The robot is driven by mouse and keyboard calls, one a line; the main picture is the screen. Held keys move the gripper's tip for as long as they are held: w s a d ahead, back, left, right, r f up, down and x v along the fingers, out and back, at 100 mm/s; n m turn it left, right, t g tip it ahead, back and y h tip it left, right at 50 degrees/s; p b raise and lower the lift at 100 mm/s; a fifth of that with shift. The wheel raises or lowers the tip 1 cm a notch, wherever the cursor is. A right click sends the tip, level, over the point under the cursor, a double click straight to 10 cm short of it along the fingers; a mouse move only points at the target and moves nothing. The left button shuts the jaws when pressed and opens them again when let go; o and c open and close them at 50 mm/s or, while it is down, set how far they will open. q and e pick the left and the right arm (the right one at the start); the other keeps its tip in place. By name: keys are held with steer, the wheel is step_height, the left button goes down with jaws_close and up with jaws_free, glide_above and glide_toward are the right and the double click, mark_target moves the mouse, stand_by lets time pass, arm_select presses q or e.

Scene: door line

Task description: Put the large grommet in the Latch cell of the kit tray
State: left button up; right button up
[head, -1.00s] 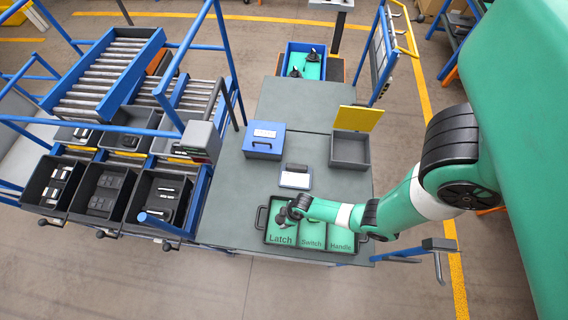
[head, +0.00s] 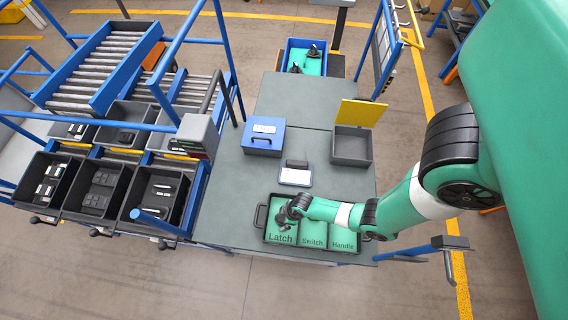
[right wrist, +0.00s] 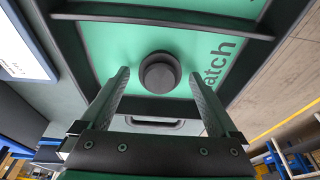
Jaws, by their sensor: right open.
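The kit tray (head: 262,218) is a dark tray with green cells marked Latch, Switch and Handle, at the front of the grey table. The large grommet (right wrist: 159,72), a dark round piece, sits on the green floor of the Latch cell (right wrist: 110,48) in the right wrist view. My right gripper (head: 283,222) is over the Latch cell and hides the grommet in the head view. In the right wrist view its two fingers (right wrist: 160,79) are open, one on each side of the grommet, with visible gaps. My left gripper is not in view.
A white-screened device (head: 295,177) lies just behind the tray. A blue box (head: 263,138) and a grey bin with a yellow lid (head: 351,147) stand farther back. Dark bins (head: 102,187) and rollers are at the left. The table's middle is mostly clear.

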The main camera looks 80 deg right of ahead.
steer(key=p+v, duration=0.3)
steer(key=v, duration=0.5)
steer(key=shift+w, duration=0.1)
steer(key=shift+f, duration=0.1)
